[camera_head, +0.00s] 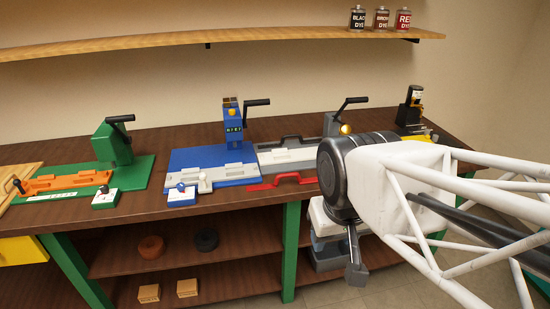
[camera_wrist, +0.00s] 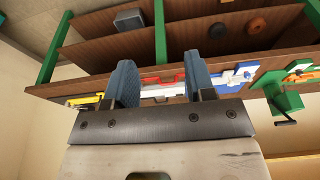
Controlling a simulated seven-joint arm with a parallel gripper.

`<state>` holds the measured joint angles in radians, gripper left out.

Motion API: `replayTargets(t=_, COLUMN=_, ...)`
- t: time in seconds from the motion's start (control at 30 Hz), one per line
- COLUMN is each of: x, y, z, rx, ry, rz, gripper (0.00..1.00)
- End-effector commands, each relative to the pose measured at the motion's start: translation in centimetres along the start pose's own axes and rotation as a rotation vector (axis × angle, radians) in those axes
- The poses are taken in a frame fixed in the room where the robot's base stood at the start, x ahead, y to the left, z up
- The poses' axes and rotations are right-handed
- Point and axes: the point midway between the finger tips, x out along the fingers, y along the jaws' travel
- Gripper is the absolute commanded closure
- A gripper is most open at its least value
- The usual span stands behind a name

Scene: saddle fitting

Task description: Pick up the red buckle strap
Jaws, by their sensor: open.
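The red buckle strap (camera_head: 262,185) lies at the table's front edge, before the grey-white fixture (camera_head: 287,158). It is a flat red piece with a raised middle. In the wrist view the red strap (camera_wrist: 152,79) shows between my fingers in the picture, well beyond them. My gripper (camera_head: 356,270) hangs to the right of the strap and in front of the table edge, apart from it. In the wrist view its two blue fingers (camera_wrist: 160,72) are spread with nothing between them. Only part of the gripper shows in the head view.
A blue fixture (camera_head: 215,163) and a green one (camera_head: 125,170) with an orange part stand to the left. Black-handled presses rise behind. A shelf (camera_head: 200,41) with dye cans runs above. Below the table (camera_head: 190,141) are shelves and green legs (camera_head: 290,250).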

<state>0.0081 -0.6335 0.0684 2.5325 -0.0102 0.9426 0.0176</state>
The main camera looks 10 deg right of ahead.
Motion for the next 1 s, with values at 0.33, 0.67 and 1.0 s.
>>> replayTargets(t=0.33, x=0.0, y=0.0, z=-1.0, rx=0.029, ry=-0.004, rz=-0.008, gripper=0.50)
replayTargets(t=0.67, x=0.8, y=-0.1, z=-6.7, rx=0.215, ry=-0.037, rz=-0.057, gripper=0.50)
replayTargets(t=1.0, x=3.1, y=0.4, z=-14.8, rx=0.487, ry=-0.084, rz=-0.119, gripper=0.50)
